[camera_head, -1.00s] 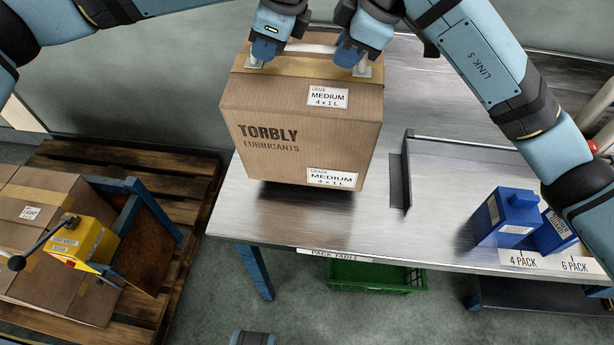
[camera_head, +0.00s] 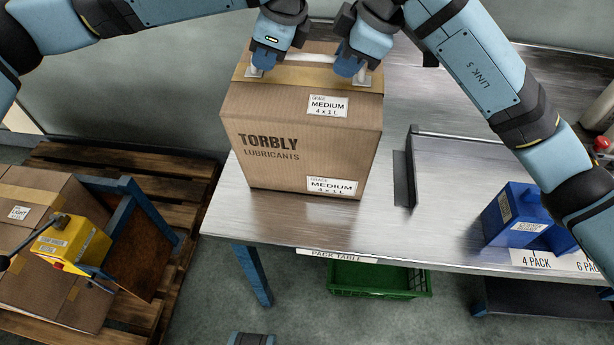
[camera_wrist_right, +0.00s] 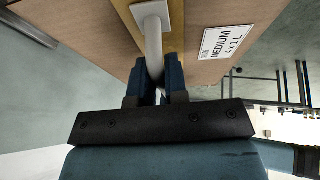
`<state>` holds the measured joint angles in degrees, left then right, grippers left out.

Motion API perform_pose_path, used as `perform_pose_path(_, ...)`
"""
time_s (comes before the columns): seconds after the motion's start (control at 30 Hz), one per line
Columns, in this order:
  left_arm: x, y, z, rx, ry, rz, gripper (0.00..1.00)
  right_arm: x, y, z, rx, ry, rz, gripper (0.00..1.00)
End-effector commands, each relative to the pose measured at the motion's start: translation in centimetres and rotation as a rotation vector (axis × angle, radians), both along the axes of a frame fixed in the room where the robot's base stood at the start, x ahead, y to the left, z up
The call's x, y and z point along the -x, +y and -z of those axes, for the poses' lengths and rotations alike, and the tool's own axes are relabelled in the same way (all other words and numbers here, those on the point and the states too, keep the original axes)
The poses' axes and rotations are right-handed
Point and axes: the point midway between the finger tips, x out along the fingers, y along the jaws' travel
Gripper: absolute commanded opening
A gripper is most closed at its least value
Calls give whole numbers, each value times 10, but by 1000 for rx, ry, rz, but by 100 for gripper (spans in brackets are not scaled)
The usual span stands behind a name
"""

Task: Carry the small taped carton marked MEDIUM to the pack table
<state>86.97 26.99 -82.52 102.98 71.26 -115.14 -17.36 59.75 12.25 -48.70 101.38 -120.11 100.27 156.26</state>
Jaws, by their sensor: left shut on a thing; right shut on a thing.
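The taped carton (camera_head: 290,120) is brown, printed TORBLY LUBRICANTS, with MEDIUM labels on its top and front. It is upright over the left part of the pack table (camera_head: 300,222); its base looks to be at the steel top, though I cannot tell for sure that it rests there. My left gripper (camera_head: 262,70) is shut on the left part of the white handle on its top. My right gripper (camera_head: 350,65) is shut on the right part of that handle. In the right wrist view the handle (camera_wrist_right: 153,50) runs between the right gripper's fingers (camera_wrist_right: 158,85).
A raised steel edge (camera_head: 404,175) stands right of the carton. Blue jugs (camera_head: 517,215) stand by the 4 PACK label (camera_head: 537,260). A green crate (camera_head: 375,280) is under the table. At left, a pallet (camera_head: 175,170) bears a carton (camera_head: 40,200) and a yellow device (camera_head: 70,243).

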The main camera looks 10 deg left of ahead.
Motion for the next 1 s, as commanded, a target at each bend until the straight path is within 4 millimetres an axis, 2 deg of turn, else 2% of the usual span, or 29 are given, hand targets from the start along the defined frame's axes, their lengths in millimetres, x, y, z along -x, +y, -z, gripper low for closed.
perform_pose_path(0.03, -1, 4, 2, -8, -3, -8, 0, -4, -5, 1, 3, -6, 12, 0)
perform_pose_path(0.07, -1, 5, 3, -9, 2, -8, 21, -4, -6, 2, 8, -1, 12, 21)
perform_pose_path(0.13, -1, 4, 2, -8, 2, -7, 37, -3, -5, 2, 7, -2, 11, 37)
perform_pose_path(0.17, 0, 3, 2, -7, 2, -6, 40, -3, -4, 2, 6, -1, 9, 39)
perform_pose_path(0.7, 0, 0, -1, -1, 1, 0, 40, 0, 0, -1, 1, 1, 0, 39)
perform_pose_path(0.87, 0, 0, -13, -1, 0, 1, 40, 0, 0, -13, 0, 0, -1, 39)
perform_pose_path(1.0, 0, 0, -31, -1, 0, 1, 40, 0, 0, -31, 0, 0, -1, 39)
